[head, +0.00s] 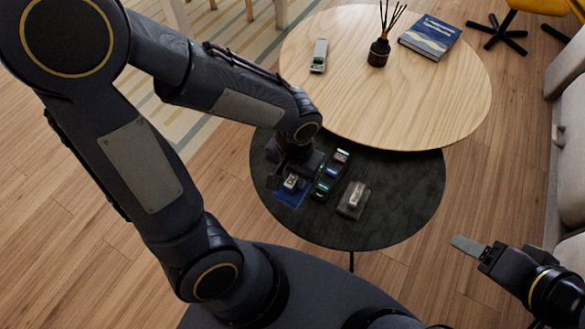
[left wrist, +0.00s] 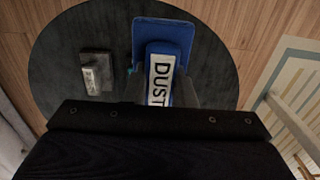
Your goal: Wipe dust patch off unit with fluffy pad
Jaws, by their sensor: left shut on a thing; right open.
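A blue pad (head: 287,199) with a raised block on top lies low over the dark round table. In the left wrist view the blue pad (left wrist: 163,28) carries a white label reading DUST. My left gripper (head: 292,178) is shut on its raised block; its fingers show on both sides of it in the wrist view. Close to its right is a narrow black unit (head: 331,173) with several small green, blue and pale parts on top. I cannot make out a dust patch. My right gripper (head: 469,247) is open and empty, off the table at lower right.
A grey pad-like block (head: 353,199) with a pale label lies right of the black unit on the dark table (head: 405,210).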

